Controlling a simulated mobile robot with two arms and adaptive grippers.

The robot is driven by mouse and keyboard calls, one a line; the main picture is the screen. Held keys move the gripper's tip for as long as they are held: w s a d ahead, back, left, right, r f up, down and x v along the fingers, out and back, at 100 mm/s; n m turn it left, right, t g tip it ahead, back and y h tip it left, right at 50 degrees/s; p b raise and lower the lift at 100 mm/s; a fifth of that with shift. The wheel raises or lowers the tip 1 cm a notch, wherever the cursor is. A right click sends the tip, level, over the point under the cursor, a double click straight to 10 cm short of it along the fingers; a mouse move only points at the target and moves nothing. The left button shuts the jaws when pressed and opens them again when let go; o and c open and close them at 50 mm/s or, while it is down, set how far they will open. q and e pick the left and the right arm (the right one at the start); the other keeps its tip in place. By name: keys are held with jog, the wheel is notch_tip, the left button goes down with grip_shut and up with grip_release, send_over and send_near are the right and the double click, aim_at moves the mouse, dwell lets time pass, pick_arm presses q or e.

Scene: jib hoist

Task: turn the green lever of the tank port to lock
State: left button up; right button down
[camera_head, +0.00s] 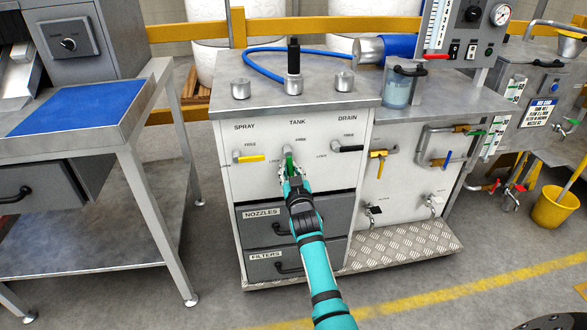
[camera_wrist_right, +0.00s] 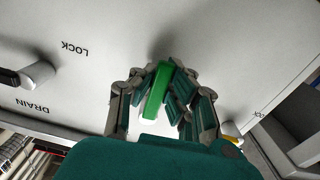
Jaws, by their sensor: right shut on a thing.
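The green lever (camera_head: 289,161) of the tank port sits on the white cabinet front below the TANK label, between the yellow spray lever (camera_head: 251,158) and the black drain lever (camera_head: 349,148). My right gripper (camera_head: 289,172) is on the green lever, its fingers on both sides of it. In the right wrist view the green lever (camera_wrist_right: 157,90) stands between the fingers of the right gripper (camera_wrist_right: 160,98), tilted a little in the picture. A LOCK label shows beside it on the panel. The lever's pivot is partly hidden by the fingers. My left gripper is not in view.
Drawers marked NOZZLES (camera_head: 262,213) and FILTERS (camera_head: 265,256) lie below, partly behind my right arm. A metal tread plate (camera_head: 405,245) runs along the cabinet's foot. A bench with a blue mat (camera_head: 85,102) stands at the left. Open floor lies between.

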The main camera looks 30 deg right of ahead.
aim_at(286, 134)
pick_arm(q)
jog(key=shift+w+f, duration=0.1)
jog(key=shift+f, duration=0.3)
pick_arm(e)
jog(key=shift+a+f+m, duration=0.3)
jog(key=shift+f+m, duration=0.05)
jog(key=shift+m, duration=0.15)
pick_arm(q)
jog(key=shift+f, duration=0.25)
pick_arm(e)
jog(key=c, duration=1.3)
grip_release()
jog(key=shift+r, duration=0.2)
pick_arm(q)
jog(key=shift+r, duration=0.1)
pick_arm(e)
jog(key=shift+r, duration=0.1)
jog(key=shift+r, duration=0.5)
notch_tip(286, 134, up, 9)
jog(key=shift+f, duration=0.1)
